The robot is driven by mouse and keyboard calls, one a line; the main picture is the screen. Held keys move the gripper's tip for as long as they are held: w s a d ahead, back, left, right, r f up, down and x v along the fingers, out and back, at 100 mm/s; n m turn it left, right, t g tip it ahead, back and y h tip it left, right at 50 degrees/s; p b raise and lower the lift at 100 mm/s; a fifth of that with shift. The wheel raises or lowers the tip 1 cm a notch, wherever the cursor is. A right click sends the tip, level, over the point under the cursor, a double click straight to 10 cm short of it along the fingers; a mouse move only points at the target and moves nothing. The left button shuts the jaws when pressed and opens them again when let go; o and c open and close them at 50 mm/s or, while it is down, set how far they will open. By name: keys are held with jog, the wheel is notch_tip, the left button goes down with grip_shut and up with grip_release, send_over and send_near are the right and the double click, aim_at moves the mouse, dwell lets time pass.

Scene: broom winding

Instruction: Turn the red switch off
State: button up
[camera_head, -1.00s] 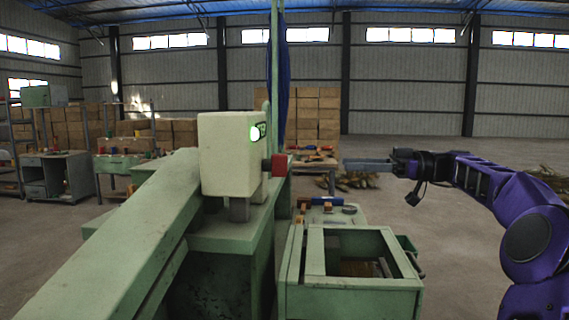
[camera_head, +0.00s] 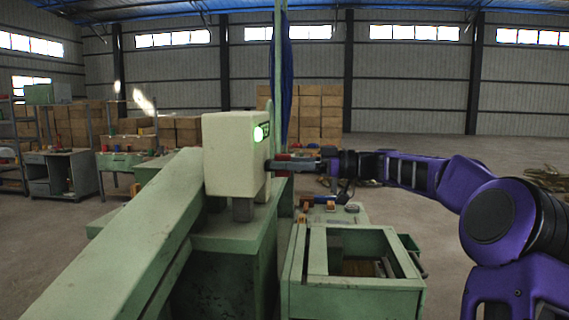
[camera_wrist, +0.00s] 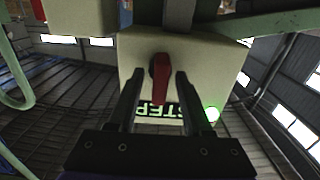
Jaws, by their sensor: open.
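The red switch (camera_wrist: 164,80) is a red handle on a dark round base, on the face of a cream control box (camera_head: 228,155). In the wrist view it points down toward the lit display and stands between the two fingers of my gripper (camera_wrist: 154,88). The fingers are open, one on each side of it, with a visible gap on both sides. In the head view my gripper (camera_head: 281,162) is at the right side of the box, and its fingers mostly hide the switch. A green light (camera_wrist: 212,114) glows on the box.
The box stands on a green machine with a long sloping beam (camera_head: 130,235). A green open-topped frame (camera_head: 352,285) lies below my arm. A green post (camera_head: 277,75) with blue cloth rises behind the box. Stacked cartons (camera_head: 318,115) are farther back.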

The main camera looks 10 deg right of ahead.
jog(key=shift+c, duration=0.2)
grip_shut()
dwell(0.3)
jog(key=m, duration=0.4)
jog(key=shift+w+m, duration=0.15)
jog(key=shift+m, duration=0.15)
jog(key=m+p, duration=0.1)
jog(key=m, duration=0.3)
jog(key=shift+m, duration=0.3)
jog(key=m, duration=0.4)
jog(key=shift+w+f+m, duration=0.1)
jog(key=shift+f+m, duration=0.1)
jog(key=shift+m, duration=0.1)
jog(key=shift+d+f+m, duration=0.1)
jog(key=shift+m, duration=2)
